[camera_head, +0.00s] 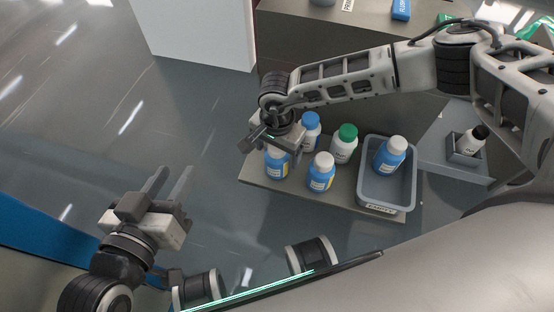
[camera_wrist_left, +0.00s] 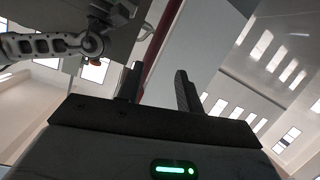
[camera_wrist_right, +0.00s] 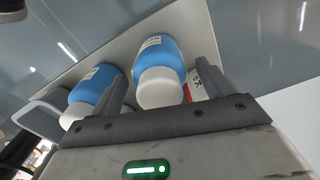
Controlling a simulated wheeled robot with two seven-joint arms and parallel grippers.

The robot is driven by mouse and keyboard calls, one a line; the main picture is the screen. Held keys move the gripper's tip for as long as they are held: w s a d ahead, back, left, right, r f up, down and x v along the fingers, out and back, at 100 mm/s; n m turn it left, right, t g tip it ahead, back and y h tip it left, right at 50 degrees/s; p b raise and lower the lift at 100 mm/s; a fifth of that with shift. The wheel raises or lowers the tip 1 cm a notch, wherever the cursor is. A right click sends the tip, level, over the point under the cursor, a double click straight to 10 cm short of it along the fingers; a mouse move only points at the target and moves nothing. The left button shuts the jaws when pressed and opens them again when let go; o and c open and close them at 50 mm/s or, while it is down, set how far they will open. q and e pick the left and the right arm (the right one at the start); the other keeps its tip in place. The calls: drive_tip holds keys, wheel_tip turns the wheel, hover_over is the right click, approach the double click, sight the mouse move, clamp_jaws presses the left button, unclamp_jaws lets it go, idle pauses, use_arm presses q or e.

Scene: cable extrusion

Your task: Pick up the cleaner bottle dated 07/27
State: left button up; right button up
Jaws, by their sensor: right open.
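My right gripper (camera_head: 275,138) is open above the left end of a grey board (camera_head: 345,198). In the head view, a blue bottle (camera_head: 276,164) stands under it, its top partly hidden. A second blue bottle with a white cap (camera_head: 321,174) stands to its right. A third blue bottle (camera_head: 390,157) stands in a grey bin. In the right wrist view, a blue bottle with a white cap (camera_wrist_right: 158,62) shows between the open fingers (camera_wrist_right: 163,75), with another blue bottle (camera_wrist_right: 96,86) to the left. Dates on the labels are too small to read. My left gripper (camera_head: 168,182) is open and empty.
A blue-capped white bottle (camera_head: 310,132) and a green-capped white bottle (camera_head: 343,148) stand behind the blue ones. The grey bin (camera_head: 364,185) is at the board's right end. A black-capped bottle (camera_head: 470,142) lies in a small tray farther right. The floor at left is clear.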

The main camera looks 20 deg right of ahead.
drive_tip(key=c, duration=1.2)
drive_tip(key=shift+r, duration=0.15)
